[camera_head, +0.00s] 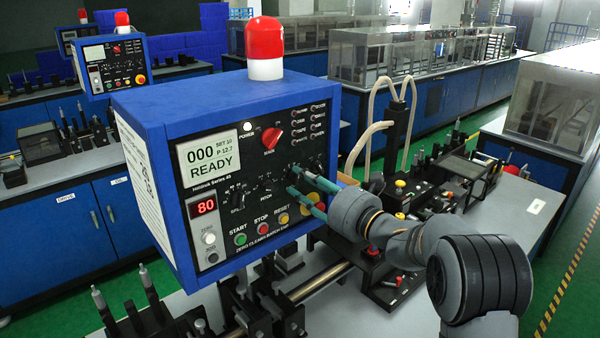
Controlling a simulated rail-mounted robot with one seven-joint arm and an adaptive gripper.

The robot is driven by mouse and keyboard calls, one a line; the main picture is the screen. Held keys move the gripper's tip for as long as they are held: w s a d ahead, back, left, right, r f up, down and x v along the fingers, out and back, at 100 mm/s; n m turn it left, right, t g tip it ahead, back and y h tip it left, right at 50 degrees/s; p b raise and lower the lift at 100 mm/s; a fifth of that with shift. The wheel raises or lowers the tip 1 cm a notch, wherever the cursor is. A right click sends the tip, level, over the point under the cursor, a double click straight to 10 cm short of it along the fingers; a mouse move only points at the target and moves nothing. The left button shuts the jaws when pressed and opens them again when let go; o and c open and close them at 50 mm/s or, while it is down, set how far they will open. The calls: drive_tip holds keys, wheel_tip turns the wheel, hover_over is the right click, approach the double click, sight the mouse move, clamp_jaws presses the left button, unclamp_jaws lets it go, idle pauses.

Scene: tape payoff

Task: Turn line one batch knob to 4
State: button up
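The line one control box (215,100) is blue with a dark front panel, in the middle of the camera_head view. Its display reads 000 READY, and a small red readout (204,207) shows 80. Black knobs sit in a row: one at the left (237,198) and one in the middle (265,186). Any knob further right is hidden or too dark to make out behind my gripper. My gripper (291,180) has two teal fingers, spread apart, with tips close to the right part of the panel. I cannot tell whether they touch it.
A red selector (271,138) sits above the knobs. Green (240,239), red (262,229) and yellow (284,218) buttons lie below. A red beacon (264,48) tops the box. A similar box (113,62) stands behind left. Black fixtures (265,305) crowd the bench below.

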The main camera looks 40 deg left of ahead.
drive_tip(key=shift+w+a+r, duration=0.1)
drive_tip(key=shift+w+a, duration=0.05)
drive_tip(key=shift+a, duration=0.75)
drive_tip(key=c, duration=0.3)
clamp_jaws()
